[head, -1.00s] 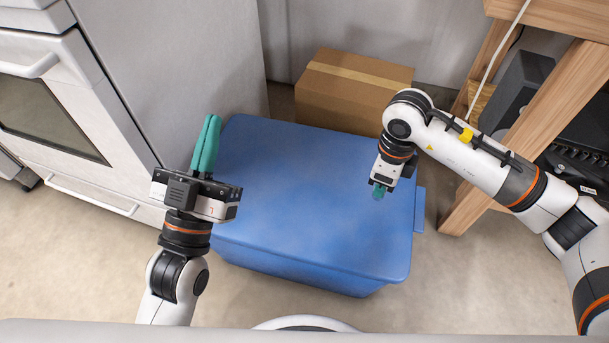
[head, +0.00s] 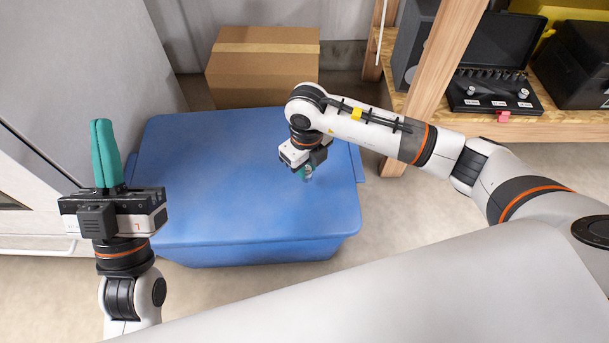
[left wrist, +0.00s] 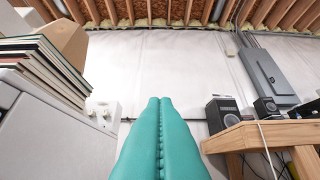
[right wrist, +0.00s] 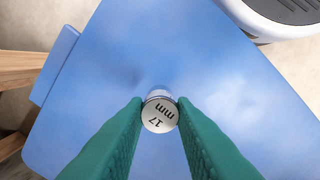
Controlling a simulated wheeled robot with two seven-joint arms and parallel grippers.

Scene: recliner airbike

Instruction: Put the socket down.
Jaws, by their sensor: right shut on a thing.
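The socket (right wrist: 159,114) is a small silver cylinder marked "17 mm" on its end, seen in the right wrist view. My right gripper (right wrist: 159,112) is shut on it, with a green finger on each side. In the head view my right gripper (head: 305,172) is over the right part of a blue lidded bin (head: 220,215), with the socket (head: 307,175) small at its fingertips. I cannot tell whether the socket touches the lid. My left gripper (head: 105,155) points up at the left, its green fingers together and empty; they also show in the left wrist view (left wrist: 160,130).
A cardboard box (head: 262,75) stands behind the bin. At the right, a wooden workbench (head: 560,125) holds an open black socket case (head: 490,90) and a black box (head: 580,65). A grey cabinet (head: 90,70) stands left. Most of the lid is clear.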

